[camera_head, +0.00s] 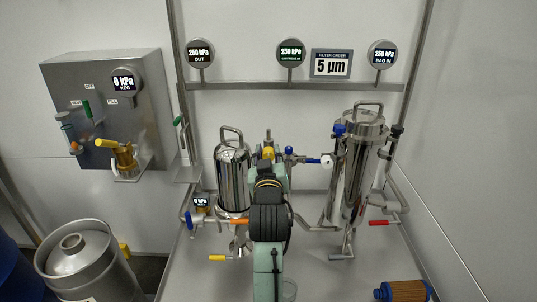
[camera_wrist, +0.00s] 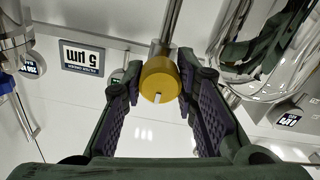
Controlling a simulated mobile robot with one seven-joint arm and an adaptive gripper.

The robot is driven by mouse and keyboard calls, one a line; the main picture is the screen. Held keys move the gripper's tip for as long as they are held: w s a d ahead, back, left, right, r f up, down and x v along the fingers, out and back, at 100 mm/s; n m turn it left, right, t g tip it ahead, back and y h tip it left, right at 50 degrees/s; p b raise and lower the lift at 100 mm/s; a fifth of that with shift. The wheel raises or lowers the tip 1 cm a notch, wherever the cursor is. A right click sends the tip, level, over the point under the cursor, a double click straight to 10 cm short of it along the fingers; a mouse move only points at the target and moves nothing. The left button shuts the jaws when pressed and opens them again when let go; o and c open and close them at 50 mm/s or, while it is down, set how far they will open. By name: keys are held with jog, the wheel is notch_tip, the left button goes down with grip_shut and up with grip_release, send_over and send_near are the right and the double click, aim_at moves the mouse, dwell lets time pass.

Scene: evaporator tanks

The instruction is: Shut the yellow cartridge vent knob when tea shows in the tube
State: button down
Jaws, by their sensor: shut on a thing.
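The yellow vent knob (camera_wrist: 161,78) sits between the two fingers of my gripper (camera_wrist: 160,88) in the wrist view. The fingers are shut on its sides. A white mark shows on the knob's face, and a metal pipe (camera_wrist: 171,22) runs behind it. In the head view the yellow knob (camera_head: 268,152) shows just past the end of my arm, between two steel housings. My arm hides most of the gripper there. I cannot make out a clear tube or tea in it in either view.
A steel housing (camera_head: 233,180) stands close left of my arm, and a taller one (camera_head: 357,175) stands to the right. A 5 µm sign (camera_head: 332,64) and gauges reading 250 kPa (camera_head: 290,53) are above.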

jog(key=shift+r, duration=0.15)
jog(key=c, duration=1.2)
grip_release()
jog(key=shift+c, duration=0.2)
jog(key=s, duration=0.7)
jog(key=shift+s, duration=0.25)
